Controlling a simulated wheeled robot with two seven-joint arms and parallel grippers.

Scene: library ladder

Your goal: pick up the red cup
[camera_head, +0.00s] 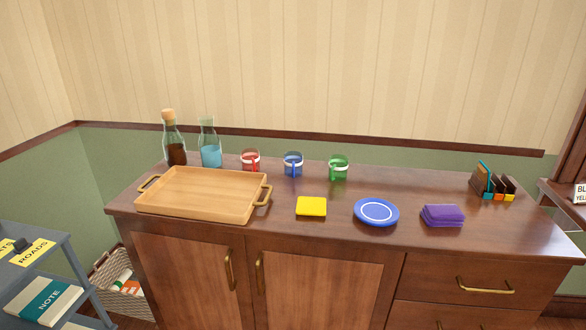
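The red cup (250,161) stands upright near the back of the wooden sideboard (330,230). It is a see-through red cup with a pale band and a handle facing front. The wooden tray (203,192) is in front of it and to its left. The blue cup (293,164) stands to its right, with a gap between them. Neither of my grippers shows in the head view.
A corked bottle (173,140) and a carafe of blue liquid (210,145) stand left of the red cup. A green cup (339,168), yellow cloth (311,206), blue plate (376,212) and purple cloth (442,215) are to the right. A grey shelf cart (60,265) stands at left.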

